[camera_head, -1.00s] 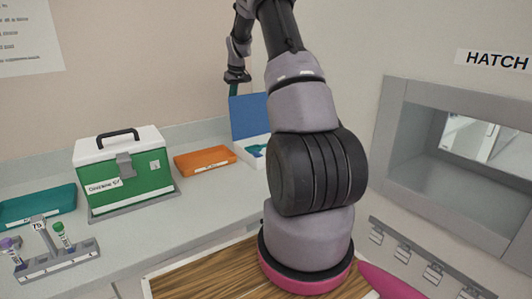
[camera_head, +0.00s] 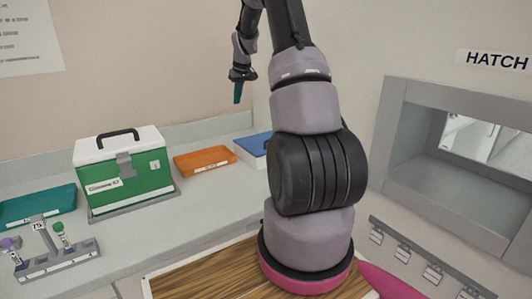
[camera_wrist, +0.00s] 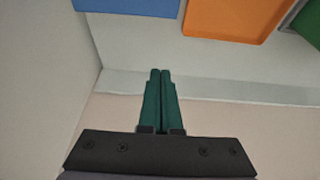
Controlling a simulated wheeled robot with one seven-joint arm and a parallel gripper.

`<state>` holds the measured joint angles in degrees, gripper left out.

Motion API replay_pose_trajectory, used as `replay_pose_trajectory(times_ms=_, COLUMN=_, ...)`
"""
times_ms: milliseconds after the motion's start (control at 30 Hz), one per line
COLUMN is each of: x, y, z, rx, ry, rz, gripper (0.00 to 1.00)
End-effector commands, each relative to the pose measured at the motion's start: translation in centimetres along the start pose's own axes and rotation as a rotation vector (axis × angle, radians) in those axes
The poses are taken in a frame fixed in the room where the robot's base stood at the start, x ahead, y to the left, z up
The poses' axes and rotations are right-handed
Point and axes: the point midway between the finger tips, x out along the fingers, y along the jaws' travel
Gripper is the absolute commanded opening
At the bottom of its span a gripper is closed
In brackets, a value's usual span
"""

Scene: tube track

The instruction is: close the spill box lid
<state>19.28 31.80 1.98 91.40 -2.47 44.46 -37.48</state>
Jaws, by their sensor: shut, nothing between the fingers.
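An orange tray (camera_head: 204,161) lies left of the box. A green cooler with a white top (camera_head: 118,142) stands further left. A teal tray (camera_head: 38,206) and a tube rack (camera_head: 58,262) are at the far left. The hatch (camera_head: 455,150) is in the right wall.

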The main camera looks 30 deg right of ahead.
Motion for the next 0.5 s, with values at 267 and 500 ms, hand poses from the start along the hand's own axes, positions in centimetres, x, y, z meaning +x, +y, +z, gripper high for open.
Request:
replay_pose_trajectory(times_ms=267, x=-2.4, y=0.0, z=-1.0, rx=-0.001, ry=0.002, rz=0.001, gripper=0.0)
replay_pose_trajectory(times_ms=500, x=-5.1, y=0.0, z=-1.9, rx=-0.002, ry=0.003, rz=0.001, gripper=0.0)
